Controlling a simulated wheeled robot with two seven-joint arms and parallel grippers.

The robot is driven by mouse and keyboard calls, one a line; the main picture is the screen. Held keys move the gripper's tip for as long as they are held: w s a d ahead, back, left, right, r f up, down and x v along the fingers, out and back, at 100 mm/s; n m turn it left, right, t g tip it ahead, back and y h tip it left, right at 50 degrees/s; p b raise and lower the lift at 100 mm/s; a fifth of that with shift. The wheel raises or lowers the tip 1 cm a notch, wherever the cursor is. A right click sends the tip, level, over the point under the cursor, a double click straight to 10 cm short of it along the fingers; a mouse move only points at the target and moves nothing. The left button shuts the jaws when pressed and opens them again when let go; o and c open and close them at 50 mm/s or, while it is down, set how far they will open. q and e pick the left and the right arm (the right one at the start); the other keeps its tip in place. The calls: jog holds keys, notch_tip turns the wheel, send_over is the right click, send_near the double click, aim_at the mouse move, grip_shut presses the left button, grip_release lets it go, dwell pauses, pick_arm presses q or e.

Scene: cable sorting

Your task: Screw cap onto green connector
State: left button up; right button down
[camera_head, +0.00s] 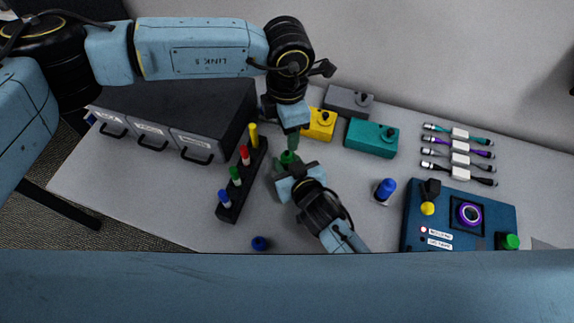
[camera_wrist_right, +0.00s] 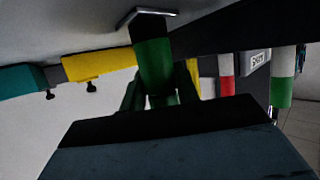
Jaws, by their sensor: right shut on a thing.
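My right gripper (camera_head: 288,166) comes up from below in the head view and is shut on a green piece (camera_head: 288,157). I cannot tell whether this is the connector or the cap. My left gripper (camera_head: 292,128) points down just above it, with a narrow green part (camera_head: 293,142) at its tips; whether its fingers grip that part is unclear. In the right wrist view, an upright green cylinder (camera_wrist_right: 153,65) stands in the middle, below a dark part with a metal edge. Darker green shapes surround its lower end. Whether the green parts touch is hidden.
A black rack (camera_head: 242,187) with coloured pegs stands left of the grippers, beside dark drawers (camera_head: 180,110). Yellow (camera_head: 319,124) and teal (camera_head: 371,138) boxes lie behind. A blue plug (camera_head: 385,190), a blue panel (camera_head: 455,215) and several cables are at right. A blue piece (camera_head: 260,243) lies near the front.

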pick_arm(q)
notch_tip(320, 180, up, 2)
jog(key=shift+r, duration=0.1)
pick_arm(e)
jog(key=c, duration=1)
grip_release()
pick_arm(q)
jog(key=shift+a, duration=0.1)
pick_arm(e)
jog(key=shift+o, duration=0.2)
jog(key=shift+s, duration=0.1)
pick_arm(q)
jog(key=shift+r+p, duration=0.3)
jog(key=shift+p, duration=0.05)
pick_arm(e)
jog(key=v, duration=1.3)
jog(key=shift+r, duration=0.15)
pick_arm(q)
jog(key=shift+w, duration=0.1)
pick_arm(e)
jog(key=shift+s, duration=0.15)
